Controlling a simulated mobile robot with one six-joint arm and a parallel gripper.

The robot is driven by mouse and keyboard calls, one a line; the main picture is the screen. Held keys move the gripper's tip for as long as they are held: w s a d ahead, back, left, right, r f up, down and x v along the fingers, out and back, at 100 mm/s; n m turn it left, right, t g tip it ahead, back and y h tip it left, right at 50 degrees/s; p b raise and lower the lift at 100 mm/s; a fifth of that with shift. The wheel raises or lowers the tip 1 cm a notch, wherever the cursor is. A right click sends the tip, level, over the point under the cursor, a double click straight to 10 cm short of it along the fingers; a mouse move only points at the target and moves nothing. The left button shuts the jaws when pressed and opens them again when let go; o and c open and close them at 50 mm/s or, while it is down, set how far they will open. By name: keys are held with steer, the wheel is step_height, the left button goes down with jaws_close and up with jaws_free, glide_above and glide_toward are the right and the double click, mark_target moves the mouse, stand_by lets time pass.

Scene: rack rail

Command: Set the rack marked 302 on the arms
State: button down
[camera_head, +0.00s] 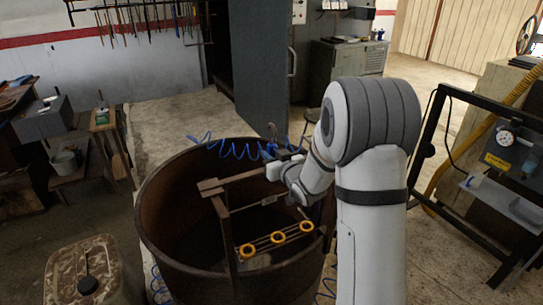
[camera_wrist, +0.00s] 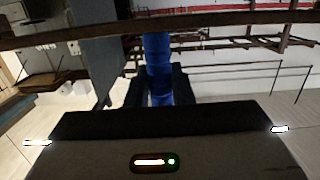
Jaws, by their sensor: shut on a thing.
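My gripper (camera_head: 275,168) is over the big rusty vat (camera_head: 160,210). In the wrist view its dark fingers (camera_wrist: 160,88) are shut on a blue grip (camera_wrist: 157,55). A blue part (camera_head: 270,150) also shows beside the gripper in the head view. A brown bar (camera_head: 240,177) runs across the vat's mouth beside the gripper, with an upright (camera_head: 226,235) going down from its left end. Thin rods with three yellow rings (camera_head: 277,237) sit lower in the vat. A small pale tag (camera_head: 268,200) hangs between; its marking is unreadable. My arm hides the right side, and I cannot tell which parts join.
A blue coiled line (camera_head: 225,147) runs along the vat's far rim. A camouflage-patterned container (camera_head: 88,272) stands at lower left. A black-framed stand with a gauge (camera_head: 506,138) is at right.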

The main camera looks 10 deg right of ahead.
steer(key=shift+f+b, duration=0.2)
steer(key=shift+b, duration=0.15)
stand_by(0.7)
steer(key=c, duration=1.4)
jaws_free()
steer(key=shift+c, duration=0.2)
steer(key=shift+o, duration=1.3)
steer(key=shift+f, duration=0.15)
steer(key=shift+s, duration=0.15)
steer(key=s+d+m+g+h+b, duration=0.1)
steer(key=s+d+m+g+h, duration=0.15)
steer(key=s, duration=0.75)
steer(key=s+d+m+g+h, duration=0.1)
steer(key=s+d+g+h, duration=0.25)
steer(key=s, duration=0.65)
steer(key=s+a+g, duration=0.2)
steer(key=s+g, duration=0.1)
steer(key=s, duration=0.6)
steer(key=s+a+g, duration=0.2)
steer(key=s+g, duration=0.2)
steer(key=s, duration=0.4)
steer(key=shift+s+y, duration=0.35)
steer(key=shift+y, duration=0.05)
